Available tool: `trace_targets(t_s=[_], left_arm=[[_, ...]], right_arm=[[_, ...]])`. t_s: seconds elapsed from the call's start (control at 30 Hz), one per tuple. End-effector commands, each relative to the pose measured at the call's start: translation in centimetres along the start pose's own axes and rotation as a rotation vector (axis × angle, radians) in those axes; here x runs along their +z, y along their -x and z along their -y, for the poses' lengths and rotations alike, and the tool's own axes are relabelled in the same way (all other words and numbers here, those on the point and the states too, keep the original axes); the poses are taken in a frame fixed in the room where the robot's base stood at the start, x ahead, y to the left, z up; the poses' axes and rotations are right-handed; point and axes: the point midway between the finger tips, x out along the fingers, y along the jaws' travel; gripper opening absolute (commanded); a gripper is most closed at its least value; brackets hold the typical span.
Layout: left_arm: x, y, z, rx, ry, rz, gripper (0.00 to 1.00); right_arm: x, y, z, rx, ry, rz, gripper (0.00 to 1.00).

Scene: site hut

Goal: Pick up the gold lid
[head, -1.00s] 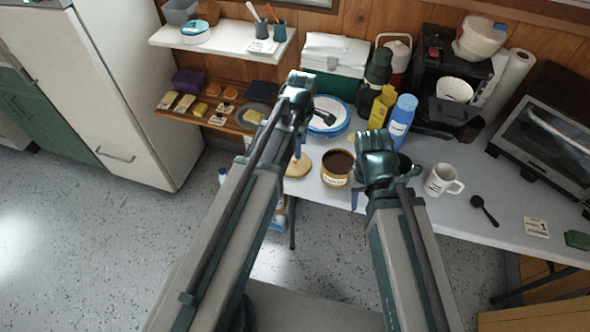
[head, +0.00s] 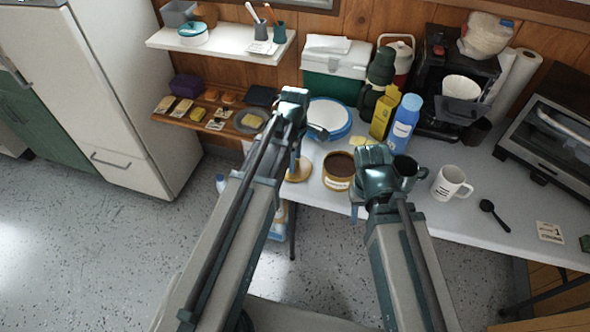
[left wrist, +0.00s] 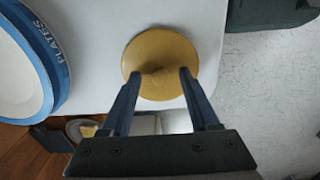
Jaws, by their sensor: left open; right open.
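In the left wrist view the lid (left wrist: 160,50) lies just ahead of my left gripper (left wrist: 159,75). In the head view my left gripper (head: 306,148) partly covers the lid. My right gripper (head: 372,185) is open beside the canister; its fingers are partly hidden.
Blue-rimmed plates (head: 329,116) stand behind the lid. A dark mug (head: 407,174), a white mug (head: 450,184), a black spoon (head: 492,211) and a blue bottle (head: 403,122) are to the right. A shelf with food (head: 215,112) is at left. Floor lies beyond the table edge.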

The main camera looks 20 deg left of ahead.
Motion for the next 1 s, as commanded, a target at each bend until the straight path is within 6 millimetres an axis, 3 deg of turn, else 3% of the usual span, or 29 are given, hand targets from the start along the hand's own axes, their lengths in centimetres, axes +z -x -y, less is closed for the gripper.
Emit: trace_targets(t_s=[0.07,0.4,1.0], left_arm=[[0.01,0.06,0.00,0.000,0.000,0.000,0.58],[0.01,0.06,0.00,0.000,0.000,0.000,0.00],[-0.40,0.93,-0.03,0.000,-0.001,0.000,0.00]], right_arm=[[0.00,0.06,-0.01,0.000,0.000,0.000,0.46],[0.00,0.06,-0.01,0.000,0.000,0.000,0.46],[0.05,0.93,-0.09,0.000,0.000,0.000,0.46]])
